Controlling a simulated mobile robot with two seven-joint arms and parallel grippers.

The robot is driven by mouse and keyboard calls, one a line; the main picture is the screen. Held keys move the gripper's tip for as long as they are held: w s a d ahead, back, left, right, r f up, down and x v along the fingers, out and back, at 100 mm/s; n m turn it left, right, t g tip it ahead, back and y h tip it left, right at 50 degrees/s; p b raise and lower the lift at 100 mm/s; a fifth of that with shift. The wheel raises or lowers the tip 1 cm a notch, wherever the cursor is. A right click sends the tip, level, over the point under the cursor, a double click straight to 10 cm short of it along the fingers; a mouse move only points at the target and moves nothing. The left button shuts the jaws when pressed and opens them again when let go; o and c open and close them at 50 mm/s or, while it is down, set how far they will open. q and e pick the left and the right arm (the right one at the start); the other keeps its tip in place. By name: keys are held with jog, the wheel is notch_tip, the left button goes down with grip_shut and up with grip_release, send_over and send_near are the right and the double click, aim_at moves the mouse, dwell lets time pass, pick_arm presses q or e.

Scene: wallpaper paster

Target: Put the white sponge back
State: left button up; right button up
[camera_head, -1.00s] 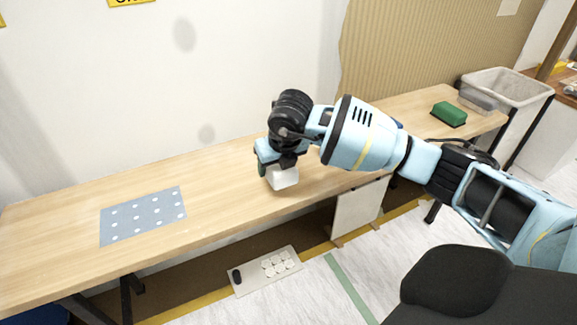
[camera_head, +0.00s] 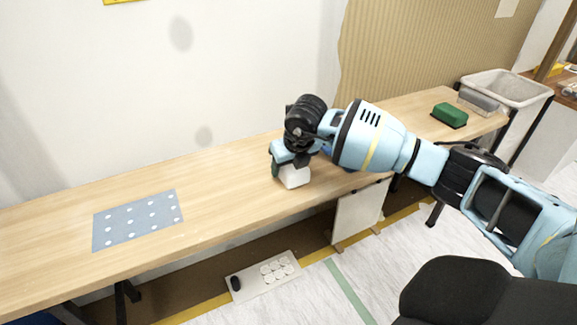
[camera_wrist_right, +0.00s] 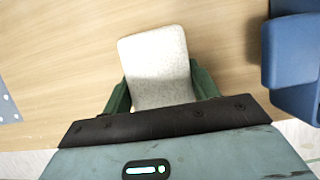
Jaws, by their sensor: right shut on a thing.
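The white sponge (camera_head: 294,176) is a pale block at the lower end of my right gripper (camera_head: 290,165), over the middle of the wooden table. In the right wrist view the sponge (camera_wrist_right: 158,66) sits between the two green fingers of my right gripper (camera_wrist_right: 162,92), which is shut on it. I cannot tell whether the sponge touches the table. My left gripper is not in view.
A blue object (camera_wrist_right: 292,62) lies close beside the gripper at the right. A grey dotted mat (camera_head: 138,220) lies on the table (camera_head: 215,190) at left. A green block (camera_head: 449,114) and a grey bin (camera_head: 515,88) stand at far right. The table between mat and gripper is clear.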

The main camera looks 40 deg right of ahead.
jog(key=shift+f, duration=0.2)
jog(key=o, duration=1)
jog(key=shift+b, duration=0.35)
jog(key=p+v, duration=0.1)
jog(key=v, duration=0.3)
jog(key=p+v, duration=0.1)
jog(key=v, duration=0.1)
jog(key=shift+w+d+r+p, duration=0.1)
jog(key=shift+d+r+p, duration=0.05)
jog(key=shift+r+p, duration=0.3)
jog(key=shift+s+r, duration=0.25)
jog(key=shift+r, duration=0.35)
